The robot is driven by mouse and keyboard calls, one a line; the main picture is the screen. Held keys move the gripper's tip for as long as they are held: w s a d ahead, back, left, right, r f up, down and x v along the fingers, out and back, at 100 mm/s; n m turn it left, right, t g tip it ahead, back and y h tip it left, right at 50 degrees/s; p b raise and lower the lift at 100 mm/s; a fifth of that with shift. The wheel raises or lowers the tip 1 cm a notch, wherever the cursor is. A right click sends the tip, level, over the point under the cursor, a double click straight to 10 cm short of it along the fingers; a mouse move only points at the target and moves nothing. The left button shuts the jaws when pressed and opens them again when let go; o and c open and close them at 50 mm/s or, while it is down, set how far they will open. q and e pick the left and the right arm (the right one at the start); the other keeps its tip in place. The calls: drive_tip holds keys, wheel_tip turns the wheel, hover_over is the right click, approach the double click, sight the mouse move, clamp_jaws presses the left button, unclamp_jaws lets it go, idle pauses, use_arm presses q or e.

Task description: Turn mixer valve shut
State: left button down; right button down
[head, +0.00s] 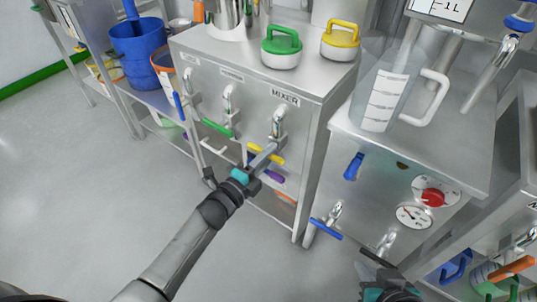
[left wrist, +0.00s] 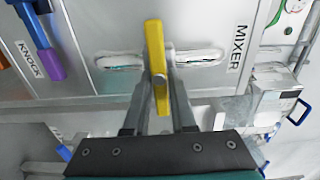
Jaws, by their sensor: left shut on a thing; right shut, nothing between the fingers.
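The mixer valve (head: 278,123) is a chrome tap under the MIXER label on the front of the steel cabinet. Its yellow lever (head: 280,159) lies crosswise to the upright chrome pipe. In the left wrist view the yellow lever (left wrist: 154,42) runs up the picture, across the chrome pipe. My left gripper (head: 270,152) is shut on the yellow lever, its fingers on either side and hiding part of it. My right gripper (head: 376,264) is shut and empty, low in the head view, apart from the mixer valve and partly cut off by the bottom edge.
A green-lever valve (head: 217,128) and another blue-lever valve (head: 181,106) sit left of the mixer valve. A blue-lever tap (head: 326,229) and a gauge (head: 413,215) are on the right unit. A clear jug (head: 383,98) stands on top. The floor at left is clear.

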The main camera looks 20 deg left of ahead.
drive_tip(key=shift+a, duration=0.1)
idle(0.3)
use_arm(q)
drive_tip(key=c, duration=0.8)
unclamp_jaws()
drive_tip(key=shift+o, duration=0.2)
drive_tip(key=shift+s, duration=0.1)
use_arm(e)
drive_tip(key=s+d+r+g+h+p, duration=0.1)
drive_tip(key=s+d+g+h+p, duration=0.1)
drive_tip(key=s+d+g, duration=0.15)
use_arm(q)
drive_tip(key=p+v, duration=0.2)
drive_tip(key=v, duration=1.3)
use_arm(e)
drive_tip(key=shift+m+g, duration=0.3)
drive_tip(key=shift+g, duration=0.05)
drive_tip(key=f, duration=0.5)
drive_tip(key=shift+s+d+f, duration=0.15)
drive_tip(key=shift+d+f, duration=0.1)
drive_tip(key=shift+d, duration=0.1)
use_arm(q)
drive_tip(key=shift+p, duration=0.3)
